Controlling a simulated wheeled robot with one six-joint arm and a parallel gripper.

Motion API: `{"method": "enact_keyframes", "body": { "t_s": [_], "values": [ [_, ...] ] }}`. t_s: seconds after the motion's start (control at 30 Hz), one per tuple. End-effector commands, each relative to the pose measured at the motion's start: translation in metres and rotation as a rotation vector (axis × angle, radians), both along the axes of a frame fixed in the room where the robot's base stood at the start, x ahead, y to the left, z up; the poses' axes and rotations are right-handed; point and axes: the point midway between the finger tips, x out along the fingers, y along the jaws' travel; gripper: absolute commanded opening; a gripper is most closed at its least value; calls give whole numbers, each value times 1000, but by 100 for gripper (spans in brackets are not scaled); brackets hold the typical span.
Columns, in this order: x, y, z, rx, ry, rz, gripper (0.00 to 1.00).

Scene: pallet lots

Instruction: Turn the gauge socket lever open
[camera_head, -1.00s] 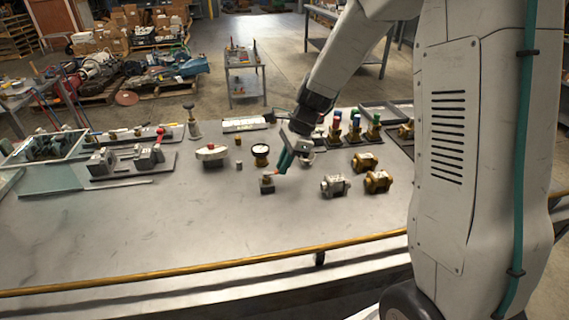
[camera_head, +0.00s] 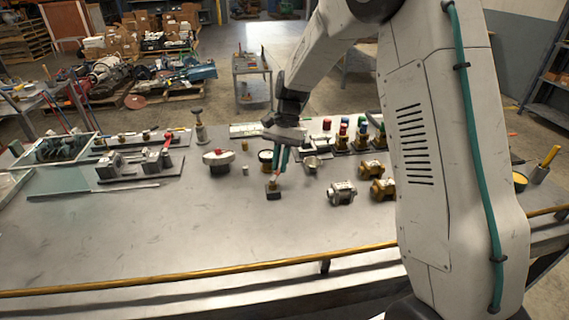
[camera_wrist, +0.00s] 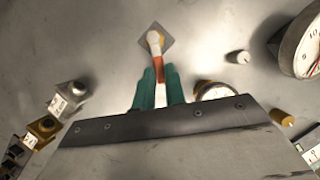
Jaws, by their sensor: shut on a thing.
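The gauge socket (camera_head: 273,193) is a small dark square block with a brass top, near the middle of the bench. In the wrist view its grey square base (camera_wrist: 168,41) lies flat, and a lever (camera_wrist: 158,68) with a white hub and orange arm runs from it toward my gripper. My gripper (camera_wrist: 156,80) has teal fingers, shut on the orange end of the lever. In the head view my gripper (camera_head: 279,168) reaches down just behind the socket. The held lever end is partly hidden by the fingers.
A brass-rimmed gauge (camera_head: 265,156) stands close behind my gripper. Steel (camera_head: 341,193) and brass fittings (camera_head: 383,188) stand right. The bench front is clear.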

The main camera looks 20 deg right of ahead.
Motion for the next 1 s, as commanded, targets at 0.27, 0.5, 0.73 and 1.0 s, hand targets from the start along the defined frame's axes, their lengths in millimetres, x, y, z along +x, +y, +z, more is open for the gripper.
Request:
{"method": "enact_keyframes", "body": {
  "t_s": [0.27,0.5,0.73,1.0],
  "values": [
    [9,11,1,-1,-1,259,0],
    [12,19,1,-1,-1,438,0],
    [14,24,1,0,-1,551,0],
    [14,27,1,0,0,606,0]
  ]
}}
